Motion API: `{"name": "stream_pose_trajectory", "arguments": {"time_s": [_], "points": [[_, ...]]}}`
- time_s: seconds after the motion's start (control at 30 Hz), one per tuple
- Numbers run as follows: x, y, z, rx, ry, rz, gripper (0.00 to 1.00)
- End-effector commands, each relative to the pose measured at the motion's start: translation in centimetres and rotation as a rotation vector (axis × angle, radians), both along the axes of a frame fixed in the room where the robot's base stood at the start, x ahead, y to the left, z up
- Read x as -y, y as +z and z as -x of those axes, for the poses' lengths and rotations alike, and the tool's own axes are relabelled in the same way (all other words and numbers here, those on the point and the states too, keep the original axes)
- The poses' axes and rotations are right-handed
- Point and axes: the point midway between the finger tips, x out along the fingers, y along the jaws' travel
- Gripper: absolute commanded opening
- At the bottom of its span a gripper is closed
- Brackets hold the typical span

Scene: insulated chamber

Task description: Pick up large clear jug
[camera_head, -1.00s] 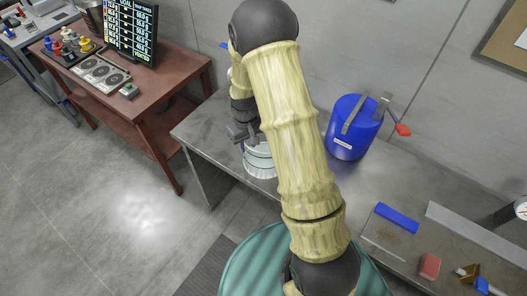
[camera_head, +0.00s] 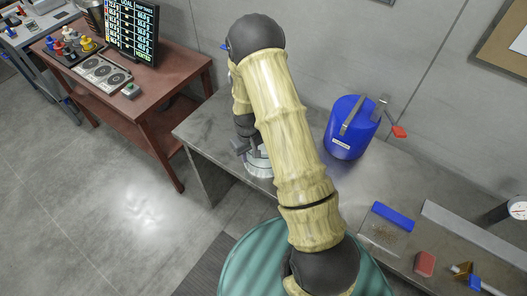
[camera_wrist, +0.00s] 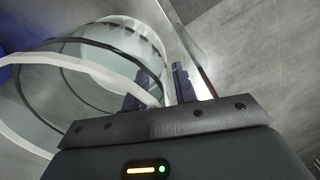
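The large clear jug (camera_head: 258,166) stands near the left end of the grey metal table, mostly hidden behind my arm in the head view. In the wrist view the jug (camera_wrist: 110,52) fills the upper left, see-through with dark bands and a pale curved edge. My gripper (camera_head: 242,148) is at the jug's upper left side in the head view. In the wrist view my gripper (camera_wrist: 160,88) has its two dark fingers apart, and a pale curved part of the jug reaches into the space by them. I cannot tell whether they touch it.
A brown table (camera_head: 185,65) with a screen stands to the left.

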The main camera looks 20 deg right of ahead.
Motion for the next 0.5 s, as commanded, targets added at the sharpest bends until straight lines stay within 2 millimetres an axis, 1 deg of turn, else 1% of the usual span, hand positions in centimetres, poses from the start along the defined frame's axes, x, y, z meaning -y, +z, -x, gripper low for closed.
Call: {"name": "stream_pose_trajectory", "arguments": {"time_s": [0.13, 0.17, 0.2, 0.27, 0.3, 0.5], "points": [[0.0, 0.02, 0.0, 0.0, 0.0, 0.0, 0.28], [0.0, 0.02, 0.0, 0.0, 0.0, 0.0, 0.24], [0.0, 0.02, 0.0, 0.0, 0.0, 0.0, 0.16], [0.0, 0.03, 0.0, 0.0, 0.0, 0.0, 0.04], [0.0, 0.03, 0.0, 0.0, 0.0, 0.0, 0.0], [0.01, 0.06, -0.03, 0.001, 0.0, 0.0, 0.0]]}}
